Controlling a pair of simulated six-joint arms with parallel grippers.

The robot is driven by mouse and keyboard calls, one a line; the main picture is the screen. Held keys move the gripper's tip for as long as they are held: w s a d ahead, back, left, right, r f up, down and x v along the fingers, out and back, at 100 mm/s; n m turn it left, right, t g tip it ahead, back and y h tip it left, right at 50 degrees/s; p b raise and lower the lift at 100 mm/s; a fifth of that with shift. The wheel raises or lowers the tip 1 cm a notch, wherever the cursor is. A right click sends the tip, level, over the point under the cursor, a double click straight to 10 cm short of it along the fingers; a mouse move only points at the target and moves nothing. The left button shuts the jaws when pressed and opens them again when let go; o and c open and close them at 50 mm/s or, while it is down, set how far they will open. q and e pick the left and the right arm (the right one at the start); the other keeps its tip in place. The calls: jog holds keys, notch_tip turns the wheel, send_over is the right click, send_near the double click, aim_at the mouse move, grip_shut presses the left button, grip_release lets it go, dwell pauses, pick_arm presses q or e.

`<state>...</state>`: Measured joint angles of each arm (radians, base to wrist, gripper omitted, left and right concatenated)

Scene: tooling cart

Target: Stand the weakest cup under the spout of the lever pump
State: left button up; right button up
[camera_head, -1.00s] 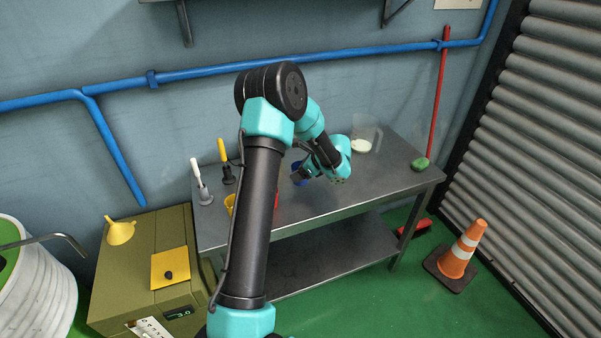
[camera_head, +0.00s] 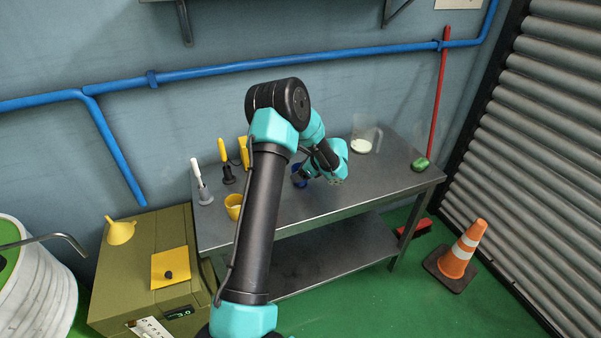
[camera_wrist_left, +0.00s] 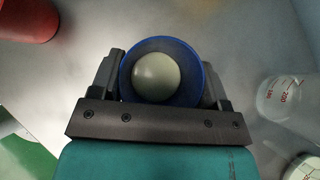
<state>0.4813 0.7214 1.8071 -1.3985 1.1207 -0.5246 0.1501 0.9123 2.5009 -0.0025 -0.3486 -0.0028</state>
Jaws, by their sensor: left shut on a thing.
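My left gripper (camera_head: 302,176) is shut on a blue cup (camera_wrist_left: 188,84) over the middle of the metal cart. The wrist view looks down into the cup between the two fingers, with a pale round surface inside. A yellow cup (camera_head: 233,207) stands near the cart's left front, partly behind my arm. A red cup (camera_wrist_left: 25,18) shows at the wrist view's top left; my arm hides it in the head view. At the cart's back left stand a white-handled pump (camera_head: 202,185) and a yellow-handled one (camera_head: 225,163); their spouts are too small to make out. My right gripper is not in view.
A clear jug (camera_head: 364,140) with pale contents stands at the cart's back right. A green object (camera_head: 421,164) lies at the right end. A yellow upright piece (camera_head: 243,150) shows beside the pumps, partly hidden. The cart top (camera_head: 370,185) is bare at front right.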

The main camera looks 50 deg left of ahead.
pick_arm(q)
jog(key=shift+f, duration=0.1)
jog(key=o, duration=1)
jog(key=v, duration=1.2)
jog(key=shift+o, duration=0.3)
